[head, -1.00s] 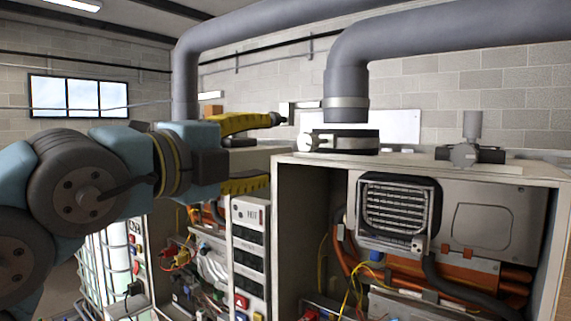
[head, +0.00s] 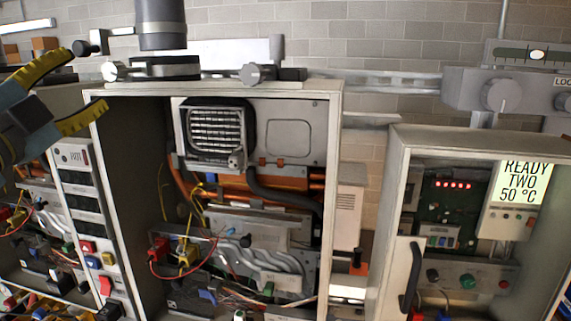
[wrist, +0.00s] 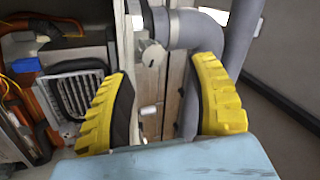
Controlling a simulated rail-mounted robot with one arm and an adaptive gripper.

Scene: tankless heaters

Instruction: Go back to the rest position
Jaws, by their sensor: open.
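My gripper (head: 92,82) is at the left edge of the head view, with its two yellow fingers spread apart. It is open and empty. It stands in front of the upper left corner of the open heater cabinet (head: 337,190). In the wrist view my gripper (wrist: 165,95) shows both yellow fingers wide apart with nothing between them. Beyond them are a grey pipe (wrist: 195,28) and the cabinet's top. Most of my arm is outside the head view.
A grey vertical pipe (head: 161,25) and a valve (head: 258,73) stand on the cabinet top. A grey box with a knob (head: 494,95) is on the wall.

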